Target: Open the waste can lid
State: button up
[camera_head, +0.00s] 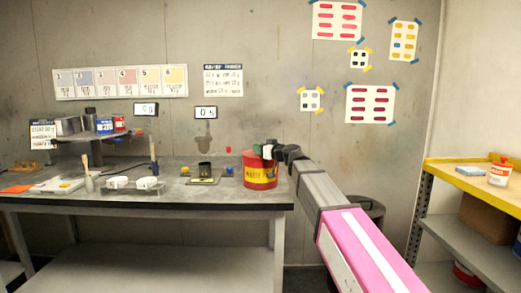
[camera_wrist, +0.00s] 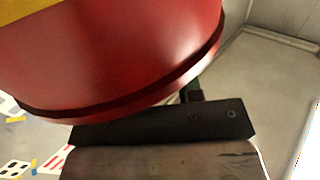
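The red waste can (camera_head: 260,184) with a yellow label stands near the right end of the grey workbench. My gripper (camera_head: 274,151) is at the top right of the can, and its dark fingers cover part of the can's top. In the wrist view the can's red wall (camera_wrist: 120,50) fills the upper part, with a rim along its edge. The dark gripper body (camera_wrist: 165,125) is right beside that rim; a finger part shows just past it. Whether the fingers touch the lid, and how wide they are apart, is hidden. The lid's state is unclear.
A dark bin (camera_head: 368,212) stands on the floor behind my arm. A yellow-topped shelf (camera_head: 470,178) is at the right.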

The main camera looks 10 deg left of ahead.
grip_shut()
jog(key=shift+w+a+r+m+g+h, duration=0.1)
jog(key=shift+w+r+m+h, duration=0.15)
jog(key=shift+r, duration=0.15)
jog(key=shift+w+r+m+g+h, duration=0.1)
jog(key=shift+w+r+m+h, duration=0.1)
jog(key=shift+r, duration=0.2)
jog(key=shift+w+a+r+m+g+h, duration=0.15)
jog(key=shift+r+m, duration=0.1)
jog(key=shift+r, duration=0.15)
jog(key=w+a+r+m+g+h, duration=0.2)
jog(key=w+r+m+g, duration=0.1)
jog(key=w, duration=0.5)
jog(key=w+a+r+m+g+h, duration=0.2)
jog(key=w+m+g, duration=0.3)
jog(key=w+g, duration=0.3)
jog(key=shift+w+r+h, duration=0.45)
jog(key=shift+r+h, duration=0.05)
jog(key=shift+h, duration=0.3)
jog(key=shift+g, duration=0.25)
